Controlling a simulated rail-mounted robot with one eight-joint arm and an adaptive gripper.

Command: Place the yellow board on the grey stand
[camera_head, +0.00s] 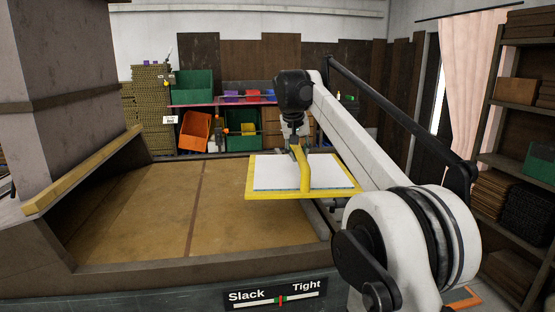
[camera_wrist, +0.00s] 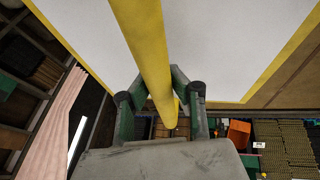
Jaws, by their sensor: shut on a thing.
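The yellow board (camera_head: 265,195) is a flat yellow-rimmed panel with a white sheet (camera_head: 272,172) on its face and a raised yellow bar (camera_head: 305,172) across it. It is held roughly level at the right end of the wide brown bed. My gripper (camera_head: 296,147) is shut on the bar near the board's far side. In the wrist view the green fingers of my gripper (camera_wrist: 160,94) close on both sides of the yellow bar (camera_wrist: 140,40), with the white sheet beyond. I cannot pick out a grey stand for certain in either view.
The brown bed (camera_head: 130,215) has a raised rim and a bare surface. A sloping yellow bar (camera_head: 85,170) and a thick grey column (camera_head: 60,100) stand at the left. Green bins (camera_head: 193,87) and an orange bin (camera_head: 195,131) are at the back. Shelves (camera_head: 520,105) stand at the right.

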